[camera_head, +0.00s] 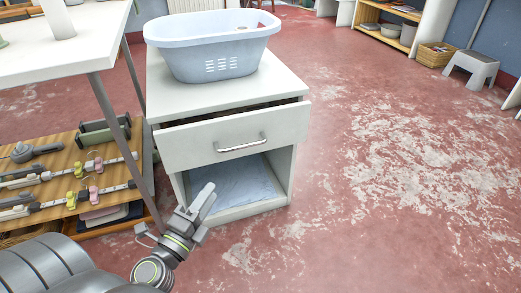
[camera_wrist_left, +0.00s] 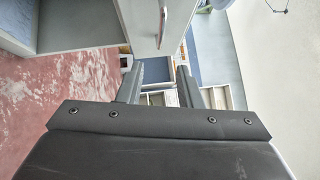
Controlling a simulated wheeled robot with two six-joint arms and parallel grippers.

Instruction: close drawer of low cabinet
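The low cabinet (camera_head: 222,98) is white, with its drawer (camera_head: 235,137) pulled part way out above an open lower compartment. A curved metal handle (camera_head: 240,146) is on the drawer front. My left gripper (camera_head: 206,203) is in front of the cabinet, below and to the left of the handle, holding nothing. In the left wrist view its two fingers (camera_wrist_left: 160,72) stand apart, and the drawer front (camera_wrist_left: 138,15) with its handle (camera_wrist_left: 162,26) shows above them. The gripper looks clear of the handle. My right gripper is not in view.
A light blue laundry basket (camera_head: 212,52) stands on the cabinet top. The red, worn floor (camera_head: 390,180) on the right is free.

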